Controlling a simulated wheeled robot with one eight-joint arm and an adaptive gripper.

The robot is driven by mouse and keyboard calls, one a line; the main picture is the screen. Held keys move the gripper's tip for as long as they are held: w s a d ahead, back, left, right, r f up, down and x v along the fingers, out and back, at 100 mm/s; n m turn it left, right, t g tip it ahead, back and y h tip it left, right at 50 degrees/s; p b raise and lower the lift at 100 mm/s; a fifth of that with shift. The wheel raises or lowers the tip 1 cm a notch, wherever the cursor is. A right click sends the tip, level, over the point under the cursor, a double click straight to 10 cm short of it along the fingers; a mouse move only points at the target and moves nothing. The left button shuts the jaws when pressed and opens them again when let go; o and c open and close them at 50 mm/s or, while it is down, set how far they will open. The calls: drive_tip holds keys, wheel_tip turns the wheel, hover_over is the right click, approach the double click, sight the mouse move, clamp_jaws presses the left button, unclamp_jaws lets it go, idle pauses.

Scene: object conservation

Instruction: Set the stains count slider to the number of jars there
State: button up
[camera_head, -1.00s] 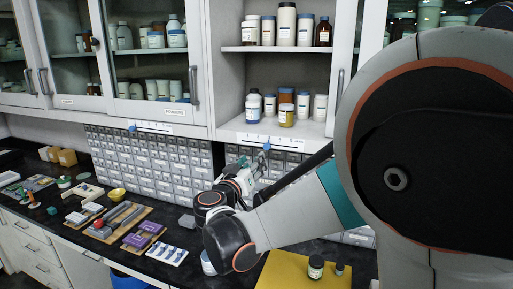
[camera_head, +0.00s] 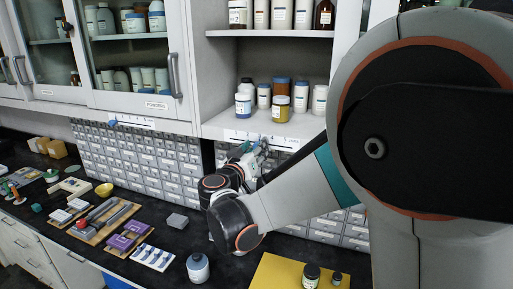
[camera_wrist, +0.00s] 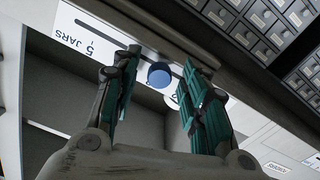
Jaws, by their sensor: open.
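In the wrist view, a round blue slider knob (camera_wrist: 160,75) sits on a dark slot in a white strip (camera_wrist: 75,32) that reads "5" and "JARS". My gripper (camera_wrist: 158,88) is open, its two teal-padded fingers on either side of the knob; I cannot tell whether they touch it. In the head view, the white strip (camera_head: 284,142) runs along the front edge of the open shelf, and my gripper (camera_head: 258,148) reaches up to it, largely hiding the knob. Several jars (camera_head: 281,108) stand on that shelf, and several more (camera_head: 282,14) on the shelf above.
A second slider with a blue knob (camera_head: 113,123) is under the glass cabinet at left. Small drawers (camera_head: 150,160) line the wall below. On the counter are a blue-capped bottle (camera_head: 198,268), a grey block (camera_head: 178,221), a yellow mat (camera_head: 270,270) with two small jars, and trays.

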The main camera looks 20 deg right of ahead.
drive_tip(key=shift+c, duration=0.6)
clamp_jaws()
drive_tip(key=w+a, duration=0.2)
drive_tip(key=a, duration=0.1)
drive_tip(key=shift+w+a+b, duration=0.1)
drive_tip(key=shift+w+b, duration=0.1)
drive_tip(key=shift+b, duration=0.1)
drive_tip(key=shift+o, duration=0.6)
unclamp_jaws()
drive_tip(key=v, duration=0.7)
drive_tip(key=shift+s, duration=0.2)
